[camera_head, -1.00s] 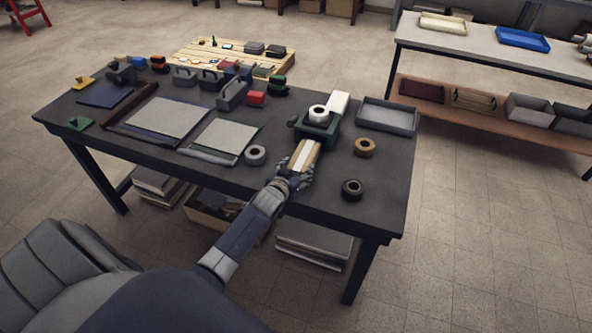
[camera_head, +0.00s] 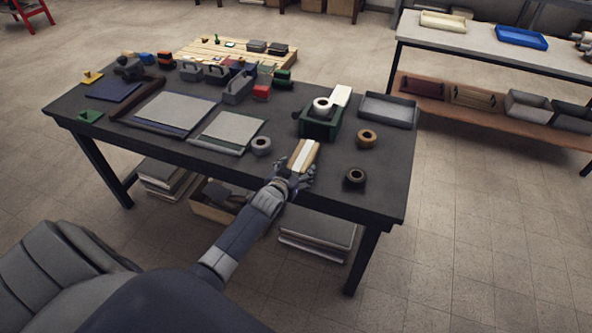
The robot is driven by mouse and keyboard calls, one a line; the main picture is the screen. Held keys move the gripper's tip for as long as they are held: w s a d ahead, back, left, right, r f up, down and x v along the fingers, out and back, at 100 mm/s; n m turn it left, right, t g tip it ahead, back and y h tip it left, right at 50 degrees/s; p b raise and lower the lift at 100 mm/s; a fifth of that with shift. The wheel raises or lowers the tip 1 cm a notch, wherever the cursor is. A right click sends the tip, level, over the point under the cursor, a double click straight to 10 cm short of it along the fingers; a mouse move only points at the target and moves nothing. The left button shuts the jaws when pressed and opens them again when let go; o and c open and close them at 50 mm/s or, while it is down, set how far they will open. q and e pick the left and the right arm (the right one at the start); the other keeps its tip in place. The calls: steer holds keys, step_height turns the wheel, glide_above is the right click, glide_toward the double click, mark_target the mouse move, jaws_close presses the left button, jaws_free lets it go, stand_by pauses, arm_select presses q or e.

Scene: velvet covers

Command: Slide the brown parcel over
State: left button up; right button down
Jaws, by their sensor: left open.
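The brown parcel (camera_head: 303,154), a tan block with a pale stripe along its top, lies on the dark table (camera_head: 225,174) near its front edge. My left gripper (camera_head: 296,174) is open at the parcel's near end. Its fingers partly hide that end, and I cannot tell whether they touch it. My right gripper is out of view.
A grey tape roll (camera_head: 261,145) lies left of the parcel; a brown roll (camera_head: 367,138) and a black roll (camera_head: 355,179) lie to its right. A grey tray (camera_head: 388,110) is at the back right. Bare tabletop lies between the parcel and the black roll.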

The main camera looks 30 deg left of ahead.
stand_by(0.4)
arm_select(q)
steer(key=v, duration=1.2)
stand_by(0.4)
